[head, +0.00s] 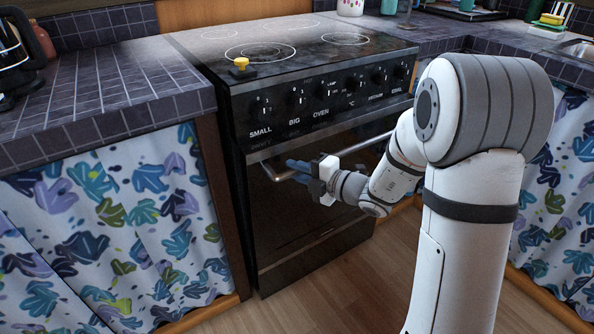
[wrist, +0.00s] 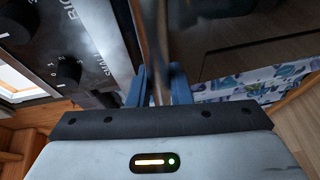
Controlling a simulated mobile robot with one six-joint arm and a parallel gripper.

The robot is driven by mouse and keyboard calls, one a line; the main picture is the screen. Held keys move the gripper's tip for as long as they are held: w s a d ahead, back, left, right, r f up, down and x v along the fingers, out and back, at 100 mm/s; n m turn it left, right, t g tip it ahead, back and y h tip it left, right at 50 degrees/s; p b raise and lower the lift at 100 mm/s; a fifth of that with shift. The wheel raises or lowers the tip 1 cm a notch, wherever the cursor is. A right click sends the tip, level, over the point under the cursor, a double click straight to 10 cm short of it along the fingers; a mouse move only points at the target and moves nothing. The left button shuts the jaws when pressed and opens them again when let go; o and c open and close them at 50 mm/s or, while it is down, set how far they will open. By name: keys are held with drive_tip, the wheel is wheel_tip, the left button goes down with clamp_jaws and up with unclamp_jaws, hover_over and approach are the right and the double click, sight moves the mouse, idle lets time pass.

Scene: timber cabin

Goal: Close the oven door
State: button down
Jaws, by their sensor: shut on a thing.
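The oven door (head: 305,218) is a dark panel on the front of the black stove, below the knob panel. It stands upright or nearly so; I cannot tell whether it is flush with the frame. Its metal bar handle (head: 352,148) runs across the top of the door. My gripper (head: 297,170) has its blue fingers shut on the handle near its left end. In the wrist view the handle (wrist: 153,45) passes between the two fingers of my gripper (wrist: 157,88), with the dark door (wrist: 250,50) on the right and the knobs on the left.
The stove top (head: 300,42) has a small yellow item (head: 241,63) at its front left corner. Tiled counters (head: 100,95) with leaf-patterned curtains (head: 120,220) flank the stove. The wooden floor (head: 340,285) in front of the stove is clear.

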idle(0.3)
drive_tip(key=w+p, duration=0.1)
drive_tip(key=p, duration=0.1)
drive_tip(key=w+a+r+p, duration=0.1)
drive_tip(key=p, duration=0.1)
drive_tip(key=shift+w+a+h, duration=0.15)
drive_tip(key=shift+a+h, duration=0.1)
drive_tip(key=shift+h, duration=0.05)
drive_tip(key=shift+w+a+p, duration=0.4)
drive_tip(key=shift+w+p, duration=0.1)
drive_tip(key=shift+w, duration=0.1)
drive_tip(key=c, duration=1.3)
unclamp_jaws()
drive_tip(key=shift+f, duration=0.1)
drive_tip(key=p, duration=0.2)
approach(285, 159)
drive_tip(key=shift+w+a, duration=0.4)
drive_tip(key=shift+a, duration=0.05)
